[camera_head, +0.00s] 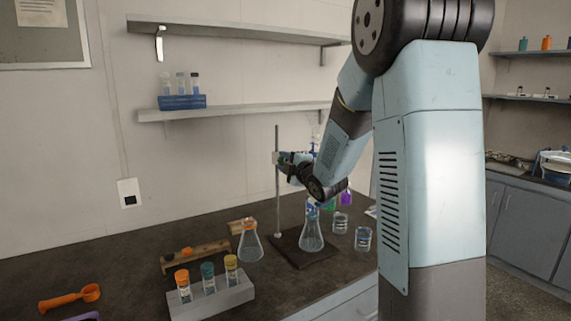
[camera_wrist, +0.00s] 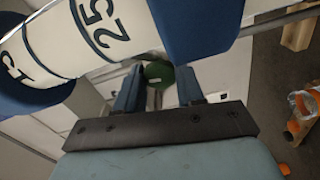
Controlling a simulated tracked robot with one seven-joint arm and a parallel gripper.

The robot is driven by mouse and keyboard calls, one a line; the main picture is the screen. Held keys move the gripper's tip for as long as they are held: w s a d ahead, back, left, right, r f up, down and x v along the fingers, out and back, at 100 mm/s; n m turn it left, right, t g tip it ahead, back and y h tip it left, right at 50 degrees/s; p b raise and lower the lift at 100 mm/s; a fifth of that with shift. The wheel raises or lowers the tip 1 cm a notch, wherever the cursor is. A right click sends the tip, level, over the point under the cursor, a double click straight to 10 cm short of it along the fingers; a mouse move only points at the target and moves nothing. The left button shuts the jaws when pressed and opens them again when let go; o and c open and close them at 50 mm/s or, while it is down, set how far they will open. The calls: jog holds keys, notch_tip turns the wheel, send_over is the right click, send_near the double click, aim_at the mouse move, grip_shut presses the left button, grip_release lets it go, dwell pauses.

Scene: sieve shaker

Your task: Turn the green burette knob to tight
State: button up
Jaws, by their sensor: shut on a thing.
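The green knob (camera_wrist: 158,72) shows in the wrist view between the two blue fingers of my gripper (camera_wrist: 158,88). The fingers are shut on it from both sides. A large white tube marked 25 (camera_wrist: 105,25), with blue parts at both ends, crosses the top of that view and looks like the burette. In the head view my gripper (camera_head: 284,158) is beside the upper part of the stand rod (camera_head: 277,200). My arm hides most of the burette there. The knob's tightness cannot be told.
A conical flask (camera_head: 311,236) stands on the dark stand base (camera_head: 290,252). Another flask (camera_head: 249,244) with an orange neck is to its left. Beakers (camera_head: 363,239) are at the right. A rack of capped vials (camera_head: 212,298) is in front. Shelves (camera_head: 225,112) hang on the wall behind.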

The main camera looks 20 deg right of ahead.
jog(key=shift+f+m, duration=0.25)
jog(key=shift+m, duration=1.15)
jog(key=o, duration=1)
jog(key=shift+r, duration=0.1)
jog(key=v, duration=1.4)
jog(key=shift+w, duration=0.1)
